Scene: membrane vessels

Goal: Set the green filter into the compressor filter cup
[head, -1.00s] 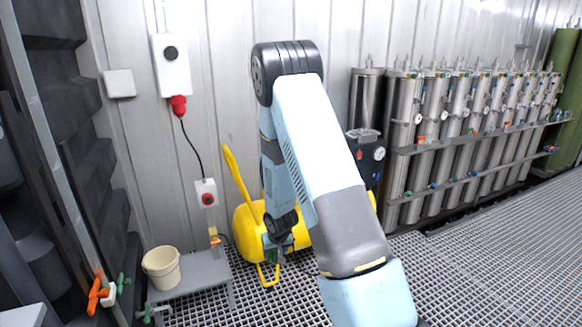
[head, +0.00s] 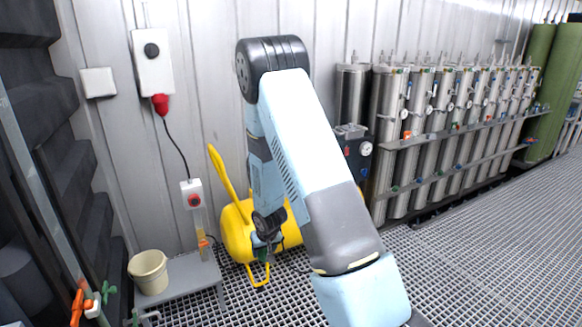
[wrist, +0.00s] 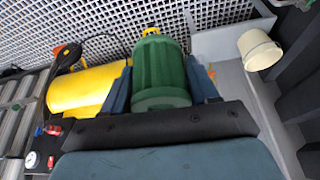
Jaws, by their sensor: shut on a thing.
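The green filter (wrist: 158,75) is a ribbed cylinder. It sits between the two fingers of my gripper (wrist: 162,88) in the wrist view, and the gripper is shut on it. In the head view my gripper (head: 267,240) hangs in front of the yellow compressor (head: 235,232), and the filter is too small and shaded to make out clearly there. The compressor's yellow tank (wrist: 85,88) is left of the filter in the wrist view. I cannot clearly make out the compressor filter cup in either view.
A low grey bench (head: 190,272) with a cream bucket (head: 148,271) stands left of my gripper. A small orange-and-yellow item (head: 203,241) is at the bench's back. Steel cylinders (head: 420,140) line the wall at right. The grated floor (head: 470,255) at right is clear.

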